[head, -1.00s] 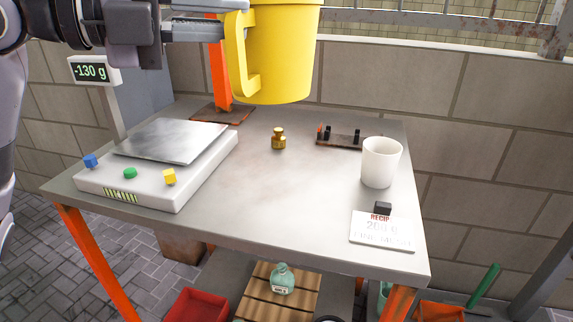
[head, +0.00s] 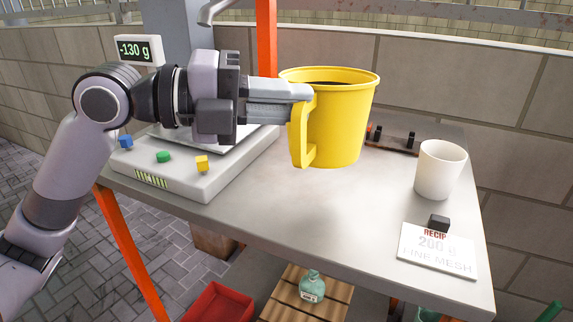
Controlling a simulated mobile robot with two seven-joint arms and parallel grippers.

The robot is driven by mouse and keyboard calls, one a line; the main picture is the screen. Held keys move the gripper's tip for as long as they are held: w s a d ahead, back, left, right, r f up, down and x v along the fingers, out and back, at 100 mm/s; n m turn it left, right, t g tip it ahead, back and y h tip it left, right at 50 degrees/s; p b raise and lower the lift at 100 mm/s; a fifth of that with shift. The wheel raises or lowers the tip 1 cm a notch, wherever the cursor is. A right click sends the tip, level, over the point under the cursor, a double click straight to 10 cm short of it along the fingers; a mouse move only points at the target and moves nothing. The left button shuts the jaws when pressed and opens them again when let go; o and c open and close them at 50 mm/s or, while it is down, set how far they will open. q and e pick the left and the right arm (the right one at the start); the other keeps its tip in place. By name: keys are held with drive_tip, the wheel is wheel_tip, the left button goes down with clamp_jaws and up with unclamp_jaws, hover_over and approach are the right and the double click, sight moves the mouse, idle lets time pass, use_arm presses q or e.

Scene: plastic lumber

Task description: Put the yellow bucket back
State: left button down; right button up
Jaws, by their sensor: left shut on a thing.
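The yellow bucket (head: 341,125) is upright in the middle of the head view, with dark contents showing inside its rim. My left gripper (head: 305,95) comes in from the left and is shut on the bucket's handle. The bucket appears held above the grey table (head: 300,215); its exact height is hard to tell. It hides part of the tabletop behind it. My right gripper is not in view.
A scale (head: 190,180) with colored buttons stands at the left; its display (head: 138,50) reads -130 g. A white cup (head: 439,170), a recipe card (head: 437,250) with a black block, and a small rack (head: 395,137) are at the right. The front middle tabletop is clear.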

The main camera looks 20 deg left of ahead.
use_arm(q)
wheel_tip(320, 180, down, 7)
drive_tip(key=b, duration=0.1)
drive_tip(key=shift+b, duration=0.3)
drive_tip(key=c, duration=0.9)
unclamp_jaws()
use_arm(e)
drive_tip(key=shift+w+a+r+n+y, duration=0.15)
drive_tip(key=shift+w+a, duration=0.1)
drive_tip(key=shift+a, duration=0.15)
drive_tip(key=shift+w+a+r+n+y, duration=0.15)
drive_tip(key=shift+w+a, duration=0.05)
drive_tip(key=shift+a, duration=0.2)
use_arm(q)
drive_tip(key=b+v, duration=0.3)
drive_tip(key=v, duration=0.9)
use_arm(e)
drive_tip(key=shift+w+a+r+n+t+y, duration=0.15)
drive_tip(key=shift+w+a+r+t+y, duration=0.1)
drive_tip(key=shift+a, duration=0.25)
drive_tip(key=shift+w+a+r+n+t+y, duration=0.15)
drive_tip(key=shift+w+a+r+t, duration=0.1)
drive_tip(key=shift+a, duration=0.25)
